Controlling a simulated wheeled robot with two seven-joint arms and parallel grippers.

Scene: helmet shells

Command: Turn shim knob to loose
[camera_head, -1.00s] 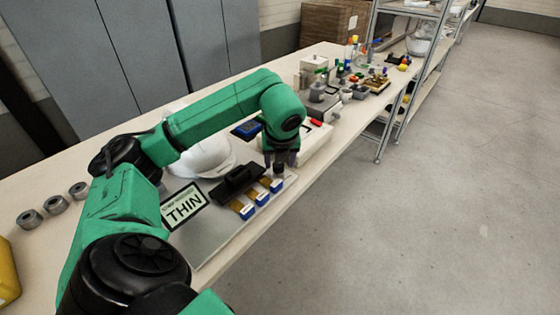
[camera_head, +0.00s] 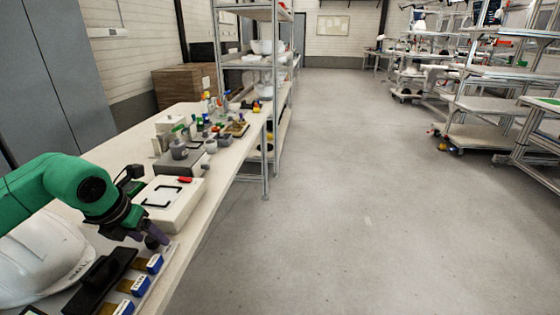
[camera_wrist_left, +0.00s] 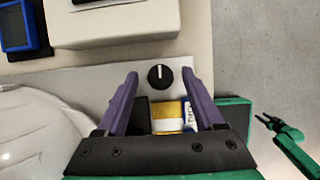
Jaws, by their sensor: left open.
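The black round knob (camera_wrist_left: 160,77) with a white pointer line sits on a pale plate. In the left wrist view it lies between the tips of my left gripper (camera_wrist_left: 160,75), with a gap on each side. The pointer line points up in that view. In the head view my left gripper (camera_head: 148,238) is over the plate, and the knob is mostly hidden or too small to tell. The left fingers are open and empty. Blue-ended yellow pieces (camera_head: 140,285) and a black block (camera_head: 105,281) lie close by. My right gripper (camera_wrist_left: 267,122) appears small, low over the floor.
A white helmet shell (camera_head: 40,255) lies to the left of the knob plate. A white box (camera_head: 170,200) with a black frame mark stands just beyond my gripper. Several small items (camera_head: 205,130) crowd the far bench.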

